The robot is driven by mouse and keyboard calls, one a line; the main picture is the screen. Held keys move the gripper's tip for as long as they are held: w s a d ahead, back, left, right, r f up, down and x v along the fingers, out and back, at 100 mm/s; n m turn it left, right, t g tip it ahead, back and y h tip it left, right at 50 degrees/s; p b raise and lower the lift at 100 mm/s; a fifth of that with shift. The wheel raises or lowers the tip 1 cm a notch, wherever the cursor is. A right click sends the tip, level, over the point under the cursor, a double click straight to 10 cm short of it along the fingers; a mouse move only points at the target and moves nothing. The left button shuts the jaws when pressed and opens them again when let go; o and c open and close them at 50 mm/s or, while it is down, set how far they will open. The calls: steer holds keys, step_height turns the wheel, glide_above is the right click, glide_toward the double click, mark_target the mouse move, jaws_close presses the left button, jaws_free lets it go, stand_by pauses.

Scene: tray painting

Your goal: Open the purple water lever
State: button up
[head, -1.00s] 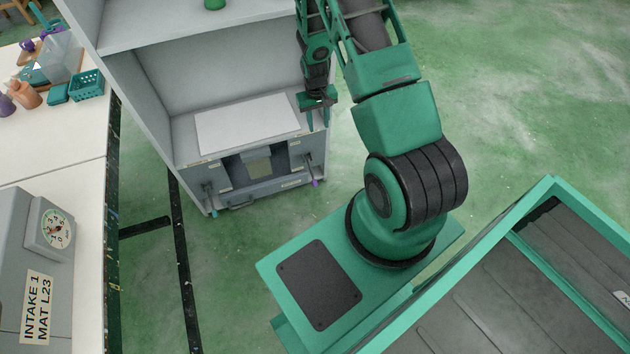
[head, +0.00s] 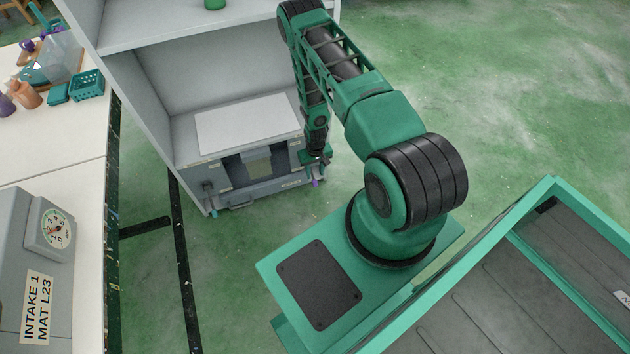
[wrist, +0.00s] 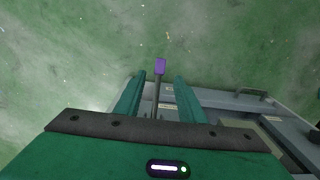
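The purple lever (head: 315,183) is on the right front of the grey unit low in the cabinet. In the wrist view its purple tip (wrist: 160,66) sits on a dark shaft that runs between my two fingers. My gripper (wrist: 160,77) is open, with a finger on each side of the shaft and a gap on both sides. In the head view my gripper (head: 316,166) is just above the lever and hides part of it. The lever's base is mostly hidden.
The grey unit (head: 265,190) has a front handle and a second lever with a teal tip (head: 214,213) on its left. A white panel (head: 245,128) lies on top. The cabinet's side wall (head: 145,110) stands left. Green floor in front is clear.

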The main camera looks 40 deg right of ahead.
mark_target(315, 182)
step_height(315, 182, down, 7)
steer(key=shift+r, duration=0.1)
stand_by(0.3)
